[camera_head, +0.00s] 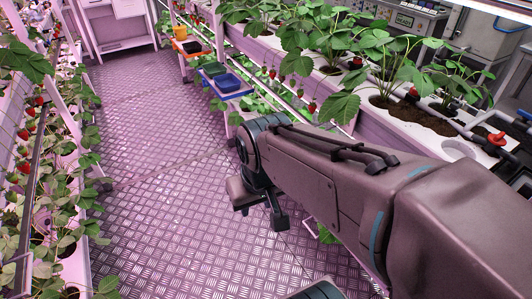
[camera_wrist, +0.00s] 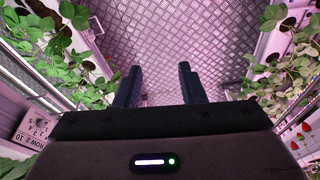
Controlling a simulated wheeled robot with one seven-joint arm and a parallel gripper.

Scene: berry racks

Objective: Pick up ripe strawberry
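Red strawberries (camera_head: 312,106) hang below the leaves along the front of the right-hand planter, beyond my arm. More red strawberries (camera_head: 24,134) hang on the rack at the left. In the wrist view, a few small red strawberries (camera_wrist: 301,137) show at the right edge, well outside my fingers. My gripper (camera_wrist: 159,72) has its two dark fingers spread apart, with only bare floor seen between them.
A white planter (camera_head: 355,84) with strawberry plants runs along the right. A blue tray (camera_head: 227,84) and an orange tray (camera_head: 187,45) stand on a low shelf beside it. A planted rack lines the left. The metal aisle floor (camera_head: 150,190) between is clear.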

